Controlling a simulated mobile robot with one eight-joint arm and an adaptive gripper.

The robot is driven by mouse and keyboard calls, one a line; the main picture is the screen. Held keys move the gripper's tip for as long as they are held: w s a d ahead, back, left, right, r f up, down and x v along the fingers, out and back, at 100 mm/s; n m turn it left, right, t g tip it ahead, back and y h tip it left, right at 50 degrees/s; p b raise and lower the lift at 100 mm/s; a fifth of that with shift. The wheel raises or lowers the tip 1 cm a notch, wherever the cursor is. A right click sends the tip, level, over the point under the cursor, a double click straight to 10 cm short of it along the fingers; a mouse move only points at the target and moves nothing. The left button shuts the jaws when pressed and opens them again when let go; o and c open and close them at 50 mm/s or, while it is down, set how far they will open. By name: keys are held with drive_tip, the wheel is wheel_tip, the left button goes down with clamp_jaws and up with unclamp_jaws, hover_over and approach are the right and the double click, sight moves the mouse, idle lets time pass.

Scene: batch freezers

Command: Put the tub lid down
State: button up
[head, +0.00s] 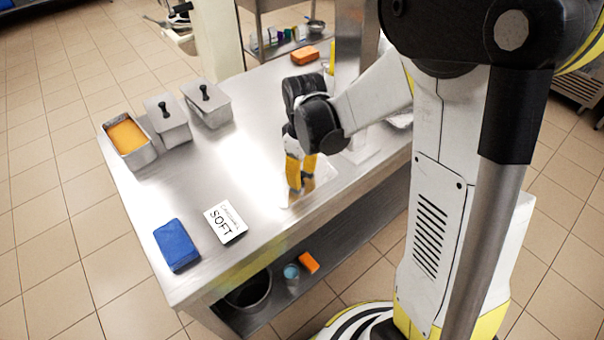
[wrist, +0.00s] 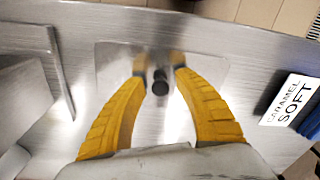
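The tub lid is a flat steel rectangle (wrist: 112,72) with a black knob (wrist: 160,82). In the wrist view it appears to lie flat on the steel bench. My gripper (wrist: 159,62) has its two yellow fingers spread on either side of the knob, with a visible gap on each side. In the head view my gripper (head: 300,184) points down low over the bench near its front edge; the lid (head: 325,168) shows as a pale sheet beside it, its knob hidden. An uncovered steel tub (head: 143,157) with orange contents stands at the far left.
Two lidded steel tubs (head: 168,131) (head: 212,112) stand beside the uncovered one. A "CARAMEL SOFT" card (head: 225,222) and a blue cloth (head: 177,245) lie toward the bench's left end. An orange block (head: 305,55) lies at the back. The bench's middle (head: 235,160) is clear.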

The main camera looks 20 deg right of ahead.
sight(303, 174)
wheel_tip(303, 174, up, 12)
drive_tip(key=f+p, duration=0.1)
drive_tip(key=p, duration=0.3)
drive_tip(key=s+r+m+t, duration=0.7)
drive_tip(key=s+r, duration=0.2)
drive_tip(key=s, duration=0.3)
drive_tip(key=shift+s+r, duration=0.2)
drive_tip(key=shift+s, duration=0.1)
